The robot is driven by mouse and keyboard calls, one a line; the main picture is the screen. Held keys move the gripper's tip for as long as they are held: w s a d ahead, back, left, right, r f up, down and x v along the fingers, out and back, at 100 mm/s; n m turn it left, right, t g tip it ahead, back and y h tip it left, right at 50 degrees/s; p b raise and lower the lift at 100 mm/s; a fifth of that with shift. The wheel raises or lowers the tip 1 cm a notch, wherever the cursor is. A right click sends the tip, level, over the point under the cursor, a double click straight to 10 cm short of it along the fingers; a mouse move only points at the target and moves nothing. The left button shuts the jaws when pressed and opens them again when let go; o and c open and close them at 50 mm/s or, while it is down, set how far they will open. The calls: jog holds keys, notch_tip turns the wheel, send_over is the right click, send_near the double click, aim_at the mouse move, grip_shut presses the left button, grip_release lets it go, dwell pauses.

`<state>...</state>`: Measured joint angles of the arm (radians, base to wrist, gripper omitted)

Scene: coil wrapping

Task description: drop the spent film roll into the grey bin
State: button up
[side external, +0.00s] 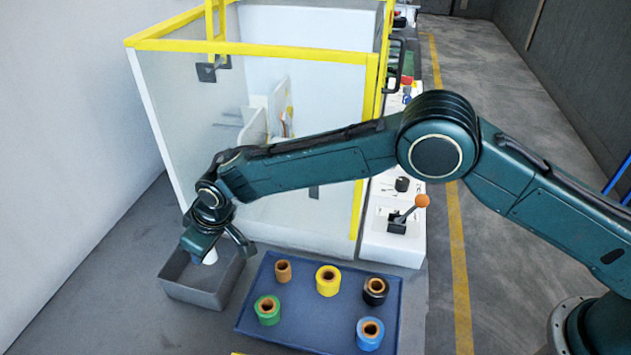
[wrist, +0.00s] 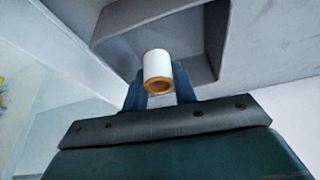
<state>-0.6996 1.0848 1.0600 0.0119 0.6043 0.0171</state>
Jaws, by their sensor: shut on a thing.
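My gripper (side external: 216,250) is shut on a white film roll (wrist: 157,64) with a brown core. The roll also shows as a small white shape in the side view (side external: 210,257), partly covered by the fingers. The grey bin (side external: 190,296) stands on the floor at the lower left, open at the top. My gripper holds the roll over the bin's opening, around rim height; the exact gap is hard to tell. In the wrist view the bin (wrist: 192,42) lies just beyond the roll.
A yellow-framed clear enclosure (side external: 290,110) stands behind. A white panel with an orange-knobbed lever (side external: 408,212) is beside it.

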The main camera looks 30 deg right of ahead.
jog(key=o, duration=1)
jog(key=shift+r, duration=0.15)
jog(key=v, duration=1.3)
jog(key=shift+d+r, duration=0.1)
jog(key=shift+r, duration=0.1)
